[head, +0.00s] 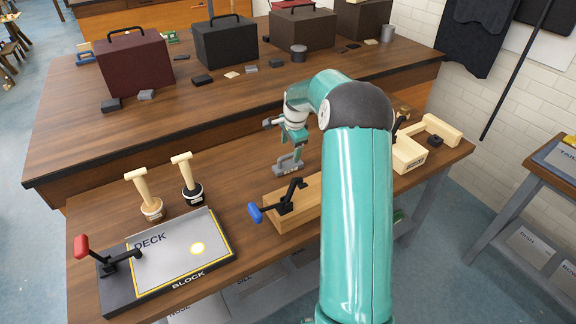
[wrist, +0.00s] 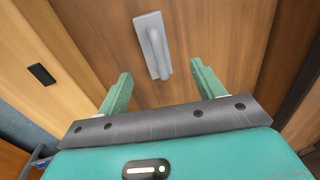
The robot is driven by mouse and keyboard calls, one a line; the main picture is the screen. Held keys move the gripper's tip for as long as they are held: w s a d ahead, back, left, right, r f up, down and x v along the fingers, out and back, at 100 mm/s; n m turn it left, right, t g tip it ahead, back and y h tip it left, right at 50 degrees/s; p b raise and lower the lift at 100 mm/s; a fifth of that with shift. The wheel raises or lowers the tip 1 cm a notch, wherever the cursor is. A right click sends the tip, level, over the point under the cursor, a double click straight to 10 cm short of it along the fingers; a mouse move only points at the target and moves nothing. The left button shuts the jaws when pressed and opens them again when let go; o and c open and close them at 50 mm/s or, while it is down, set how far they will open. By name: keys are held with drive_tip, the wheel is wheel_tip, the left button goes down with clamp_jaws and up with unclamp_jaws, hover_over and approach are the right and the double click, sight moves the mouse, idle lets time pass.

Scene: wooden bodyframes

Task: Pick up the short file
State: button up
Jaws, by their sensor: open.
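A grey flat tool with a raised bar handle, which looks like the short file (head: 288,166), lies on the near wooden bench. In the wrist view the same grey tool (wrist: 153,40) lies ahead of the fingertips, with its handle roughly lengthwise between them. My gripper (head: 296,146) is just above it in the head view. In the wrist view my gripper (wrist: 161,72) is open, its two green fingers spread wide with nothing between them. The tool appears apart from the fingers.
A wooden block with a blue-handled clamp (head: 284,208) stands close in front of the tool. Two wooden-handled tools (head: 150,196) and a deck block (head: 170,260) are at left. A pale wooden box (head: 408,154) is at right. Toolboxes (head: 225,42) stand on the far bench.

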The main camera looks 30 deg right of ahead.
sight(289, 164)
drive_tip(key=f, duration=0.7)
drive_tip(key=shift+w+f, duration=0.15)
drive_tip(key=shift+w, duration=0.2)
drive_tip(key=c, duration=1.3)
